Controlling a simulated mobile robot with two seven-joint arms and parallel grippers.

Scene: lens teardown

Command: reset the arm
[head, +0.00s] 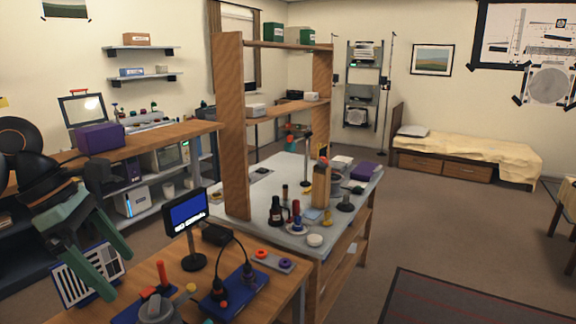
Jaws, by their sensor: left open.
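My left gripper (98,262) is at the left of the head view, its two green fingers spread apart and empty. It hangs in the air at the left end of the front wooden bench (265,306), in front of a striped panel (82,280). My dark arm comes in from the left edge above it. My right gripper does not show.
A small monitor (186,213) on a stand and a blue-based device (236,294) stand on the front bench. Behind it, a white-topped workbench (268,184) holds bottles and small tools below a wooden shelf frame (234,125). Open floor (430,225) lies to the right.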

